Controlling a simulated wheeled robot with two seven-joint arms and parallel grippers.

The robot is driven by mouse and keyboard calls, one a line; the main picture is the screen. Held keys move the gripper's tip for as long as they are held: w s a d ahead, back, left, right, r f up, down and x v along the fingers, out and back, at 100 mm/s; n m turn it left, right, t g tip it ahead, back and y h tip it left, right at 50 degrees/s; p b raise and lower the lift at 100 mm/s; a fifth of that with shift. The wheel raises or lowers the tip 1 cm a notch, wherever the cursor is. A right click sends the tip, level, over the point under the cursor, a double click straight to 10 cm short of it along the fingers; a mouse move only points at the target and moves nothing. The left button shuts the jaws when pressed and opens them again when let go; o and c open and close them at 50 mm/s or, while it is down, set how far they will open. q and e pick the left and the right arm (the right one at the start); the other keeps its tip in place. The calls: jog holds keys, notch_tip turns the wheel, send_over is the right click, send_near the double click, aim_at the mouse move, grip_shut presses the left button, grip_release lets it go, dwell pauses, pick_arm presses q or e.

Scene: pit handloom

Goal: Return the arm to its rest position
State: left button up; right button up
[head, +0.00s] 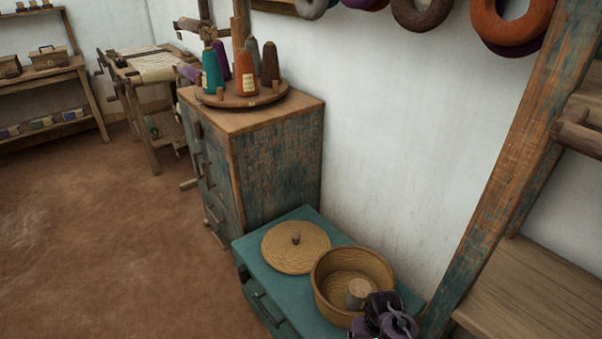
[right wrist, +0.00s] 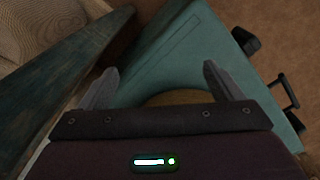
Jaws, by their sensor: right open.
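My right gripper (right wrist: 160,69) is open in the right wrist view, with nothing between its two fingers. In the head view my right gripper (head: 380,318) shows as a dark purple shape at the bottom edge, over the front right of the basket; its fingers cannot be made out there. The round woven basket (head: 330,303) stands uncovered on a low teal chest (head: 243,249), with a pale brown cylindrical piece (head: 357,291) inside. A strip of the basket's rim (right wrist: 178,97) shows below my fingers. My left gripper is not in view.
The woven lid (head: 289,254) lies on the chest, left of the basket. A taller cabinet (head: 275,165) behind bears a round tray (head: 225,101) of yarn cones. A wooden loom post (head: 500,170) leans close on the right. The floor at left is clear.

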jog(key=s+d+f+n+p, duration=0.1)
jog(key=s+f, duration=0.6)
jog(key=s, duration=0.5)
jog(key=s+d+f+n+p, duration=0.1)
jog(key=s+d+f+p, duration=0.1)
jog(key=s+f, duration=0.5)
jog(key=s+d+f+n+p, duration=0.1)
jog(key=s+f, duration=0.6)
jog(key=s, duration=1.1)
jog(key=shift+d+f+t+p, duration=0.3)
jog(key=shift+d+t+p, duration=0.15)
jog(key=shift+p, duration=0.2)
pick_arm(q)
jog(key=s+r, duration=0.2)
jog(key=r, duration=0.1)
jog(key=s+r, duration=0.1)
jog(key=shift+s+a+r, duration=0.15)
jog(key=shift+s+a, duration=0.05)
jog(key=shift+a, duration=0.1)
pick_arm(e)
jog(key=shift+s+d, duration=0.1)
jog(key=shift+s, duration=0.1)
jog(key=shift+c, duration=0.5)
